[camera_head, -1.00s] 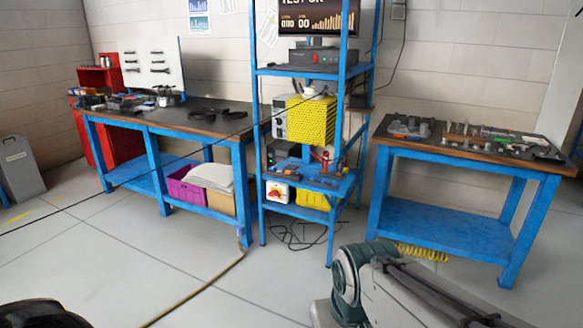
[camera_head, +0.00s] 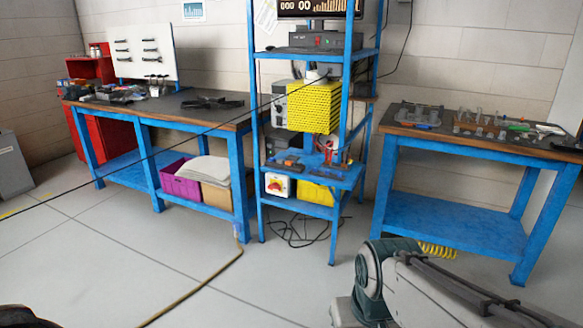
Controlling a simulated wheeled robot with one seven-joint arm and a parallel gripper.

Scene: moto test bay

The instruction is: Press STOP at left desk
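The left desk (camera_head: 225,116) is a blue-framed workbench with a dark top, at the left of the view. Black tools and small parts lie on its left half, and a black bracket-like thing (camera_head: 210,102) lies near its right end. I cannot make out a button marked STOP on it. A small white box with a red and yellow switch (camera_head: 278,185) sits on the low shelf of the blue rack beside the desk; its label is too small to read. Part of my arm shows at the bottom right. My gripper is out of view.
The blue rack (camera_head: 251,150) holds a yellow mesh box (camera_head: 314,107) and a screen (camera_head: 318,8). A right workbench (camera_head: 450,205) carries small parts. A hose (camera_head: 205,290) and black cables (camera_head: 290,232) lie on the floor. A thin dark cable crosses the view. Floor before the left desk is mostly clear.

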